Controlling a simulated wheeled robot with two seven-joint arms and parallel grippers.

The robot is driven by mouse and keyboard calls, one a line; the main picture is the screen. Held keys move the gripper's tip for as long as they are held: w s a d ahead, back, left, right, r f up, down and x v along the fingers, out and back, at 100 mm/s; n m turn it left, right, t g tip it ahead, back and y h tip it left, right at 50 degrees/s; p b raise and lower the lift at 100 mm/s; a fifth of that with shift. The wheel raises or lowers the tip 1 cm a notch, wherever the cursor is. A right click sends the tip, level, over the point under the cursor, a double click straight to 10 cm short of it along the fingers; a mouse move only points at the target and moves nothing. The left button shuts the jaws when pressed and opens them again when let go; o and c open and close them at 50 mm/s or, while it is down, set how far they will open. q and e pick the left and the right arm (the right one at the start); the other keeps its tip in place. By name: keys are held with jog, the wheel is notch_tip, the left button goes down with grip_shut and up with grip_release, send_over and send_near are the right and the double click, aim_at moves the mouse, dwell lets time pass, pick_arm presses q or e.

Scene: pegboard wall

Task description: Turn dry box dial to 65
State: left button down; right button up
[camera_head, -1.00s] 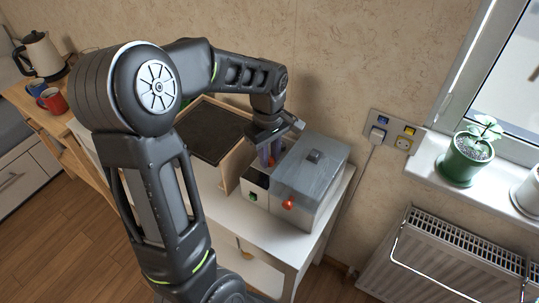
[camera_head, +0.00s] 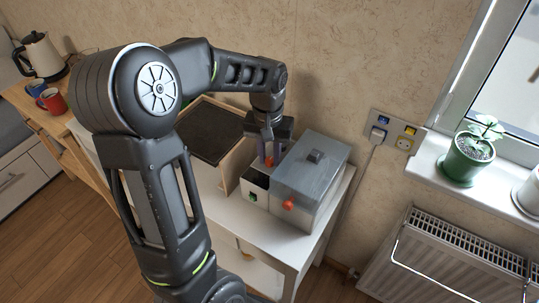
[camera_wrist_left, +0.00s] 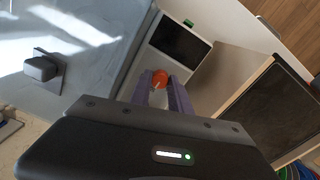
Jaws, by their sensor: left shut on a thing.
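The dry box (camera_head: 318,172) is a pale box with a grey lid, standing on the white table beside a smaller white unit with a dark top panel (camera_head: 257,178). An orange-red dial (camera_head: 269,161) sits at the back of that unit; it also shows in the wrist view (camera_wrist_left: 163,80). My left gripper (camera_head: 268,154) points down from above. Its purple fingers (camera_wrist_left: 161,92) stand on either side of the dial, shut on it. The dial has a small pale mark, but no scale or number is legible. My right gripper is not in view.
A red knob (camera_head: 288,204) sticks out of the dry box's front. A wooden-framed dark panel (camera_head: 212,131) stands close left of the unit. The wall with sockets (camera_head: 391,130) is behind. The table front (camera_head: 262,228) is clear.

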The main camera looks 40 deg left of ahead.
aim_at(269, 159)
pick_arm(q)
jog(key=m, duration=0.5)
jog(key=shift+w+m, duration=0.1)
jog(key=shift+m, duration=0.2)
jog(key=m, duration=0.5)
jog(key=shift+m, duration=0.4)
jog(key=shift+r, duration=0.1)
jog(key=c, duration=1.5)
grip_release()
notch_tip(269, 159, up, 8)
jog(key=shift+a+f, duration=0.1)
jog(key=shift+f, duration=0.05)
